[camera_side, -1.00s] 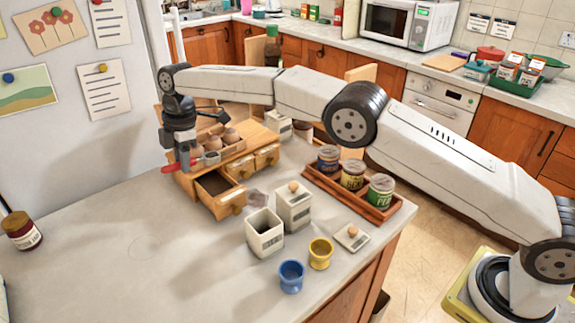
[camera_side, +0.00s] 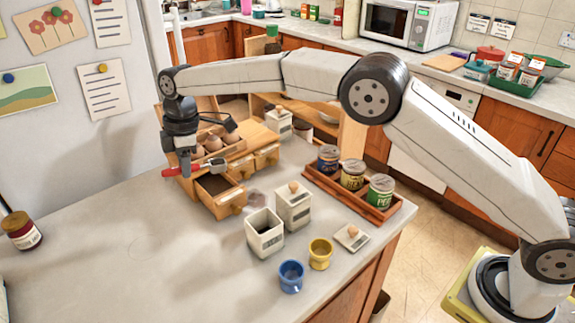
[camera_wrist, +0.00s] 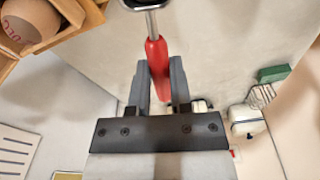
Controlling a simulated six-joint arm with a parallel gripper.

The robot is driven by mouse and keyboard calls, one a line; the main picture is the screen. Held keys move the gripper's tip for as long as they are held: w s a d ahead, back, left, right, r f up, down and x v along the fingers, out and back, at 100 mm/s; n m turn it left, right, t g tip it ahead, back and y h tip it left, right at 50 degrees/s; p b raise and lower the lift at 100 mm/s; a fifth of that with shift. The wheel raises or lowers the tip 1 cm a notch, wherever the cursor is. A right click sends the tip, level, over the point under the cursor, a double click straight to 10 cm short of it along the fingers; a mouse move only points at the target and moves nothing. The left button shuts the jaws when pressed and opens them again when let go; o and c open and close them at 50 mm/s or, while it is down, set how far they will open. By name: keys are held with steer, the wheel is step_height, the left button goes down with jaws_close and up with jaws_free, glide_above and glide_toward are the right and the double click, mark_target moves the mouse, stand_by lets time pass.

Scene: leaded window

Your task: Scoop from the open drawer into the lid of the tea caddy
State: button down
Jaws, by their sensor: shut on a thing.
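My gripper (camera_side: 184,168) is shut on the red handle of a metal scoop (camera_side: 217,165); the wrist view shows the red handle (camera_wrist: 158,65) between the fingers, with the bowl cut off at the top. In the side view the scoop is above the back of the open drawer (camera_side: 236,207), which has dark contents. Whether the bowl holds anything cannot be told. An open cream caddy (camera_side: 264,241) with a dark inside stands on the counter. A square cream lid with a wooden knob (camera_side: 352,238) lies to its right. The caddy labels are unreadable.
A lidded cream canister (camera_side: 293,208) stands beside the open caddy. Blue (camera_side: 291,277) and yellow (camera_side: 320,254) cups are in front. A wooden tray (camera_side: 372,212) holds tins at the right. Brown round pots (camera_side: 213,143) sit above the drawers.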

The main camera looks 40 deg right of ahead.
steer(key=s+d+m, duration=0.1)
steer(key=s+m, duration=0.5)
steer(key=s, duration=0.6)
steer(key=shift+s+d+f+m+t+h, duration=0.15)
steer(key=shift+s+d+m+t+h, duration=0.15)
steer(key=shift+t, duration=0.1)
steer(key=shift+w, duration=0.1)
steer(key=g+y, duration=0.3)
steer(key=w+d+f+g+y, duration=0.1)
steer(key=g+y, duration=0.2)
steer(key=g, duration=0.1)
steer(key=f+n+g+y, duration=0.1)
steer(key=g+y, duration=0.3)
steer(key=shift+w+d, duration=0.15)
steer(key=shift+d, duration=0.05)
stand_by(0.4)
steer(key=shift+r, duration=0.1)
stand_by(1.5)
